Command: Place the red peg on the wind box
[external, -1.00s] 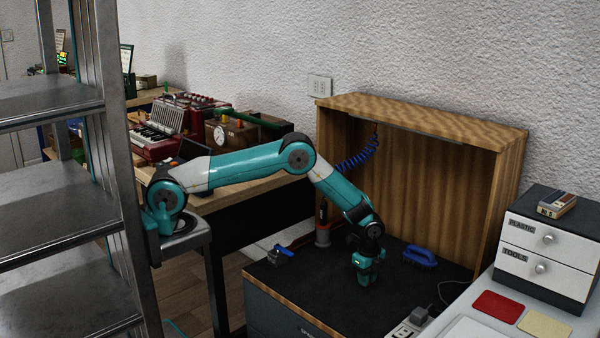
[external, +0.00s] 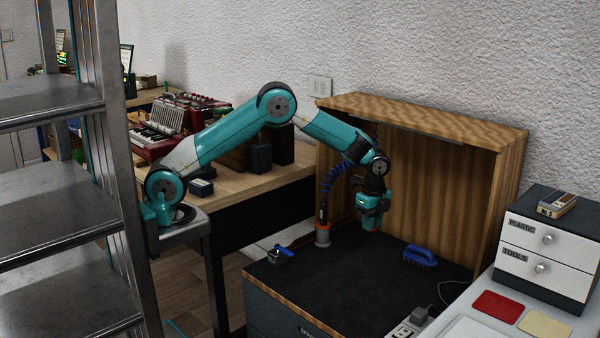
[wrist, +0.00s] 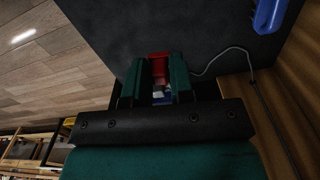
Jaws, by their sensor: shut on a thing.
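The red peg (wrist: 158,68) shows in the wrist view between the two green fingers of my gripper (wrist: 159,78), which is shut on it. In the external view my gripper (external: 370,218) hangs above the black floor of the wooden booth, clear of it. The peg is too small to make out there. I cannot tell for sure which thing is the wind box.
The open wooden booth (external: 420,108) has a back and side walls around my gripper. On its black floor (external: 350,285) lie a blue brush (external: 420,256), an orange-based tool (external: 322,236) and a small blue-handled item (external: 282,256). A wooden table (external: 235,190) with instruments stands left.

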